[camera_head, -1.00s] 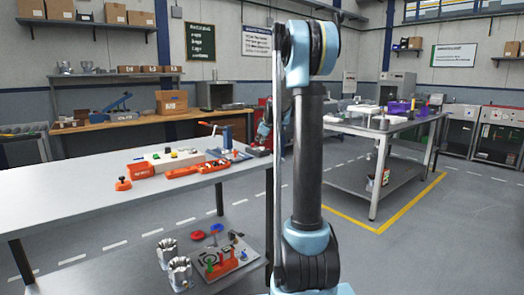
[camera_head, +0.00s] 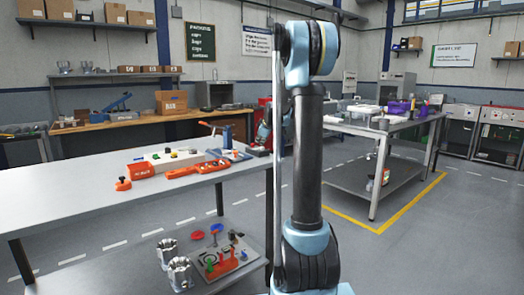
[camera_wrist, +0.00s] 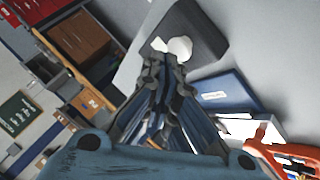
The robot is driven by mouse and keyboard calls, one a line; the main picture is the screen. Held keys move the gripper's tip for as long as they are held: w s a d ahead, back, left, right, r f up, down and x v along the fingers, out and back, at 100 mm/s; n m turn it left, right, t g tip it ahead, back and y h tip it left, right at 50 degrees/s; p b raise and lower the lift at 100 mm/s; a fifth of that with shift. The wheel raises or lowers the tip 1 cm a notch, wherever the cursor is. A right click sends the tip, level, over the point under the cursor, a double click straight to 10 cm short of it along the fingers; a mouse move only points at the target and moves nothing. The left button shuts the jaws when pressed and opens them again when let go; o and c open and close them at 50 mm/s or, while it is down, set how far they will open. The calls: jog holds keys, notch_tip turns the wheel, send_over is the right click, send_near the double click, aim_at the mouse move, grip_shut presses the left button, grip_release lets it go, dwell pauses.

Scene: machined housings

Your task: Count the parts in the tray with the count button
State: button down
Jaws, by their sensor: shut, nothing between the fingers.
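In the wrist view, my gripper (camera_wrist: 168,70) is shut and empty, with its fingertips close to a white rounded knob (camera_wrist: 179,46) on a dark grey box (camera_wrist: 190,25). The knob may be the count button; I cannot tell whether the fingertips touch it. In the head view, the dark box (camera_head: 259,151) sits at the right end of the long table, and my gripper (camera_head: 265,132) is above it, partly hidden by my arm.
A blue flat item (camera_wrist: 229,91) with a white label lies beside the dark box. A red-orange bin (camera_head: 140,169) and an orange knob-like piece (camera_head: 123,184) stand farther left. The table's (camera_head: 70,205) front left is clear. Metal housings (camera_head: 179,273) sit on the lower shelf.

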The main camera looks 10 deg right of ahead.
aim_at(261, 147)
jog(key=shift+f, duration=0.45)
dwell(0.5)
jog(key=shift+r, duration=0.9)
jog(key=shift+r, duration=2.5)
dwell(0.3)
notch_tip(261, 147, up, 4)
jog(key=shift+f, duration=0.15)
jog(key=shift+w+f, duration=0.1)
jog(key=shift+f, duration=0.05)
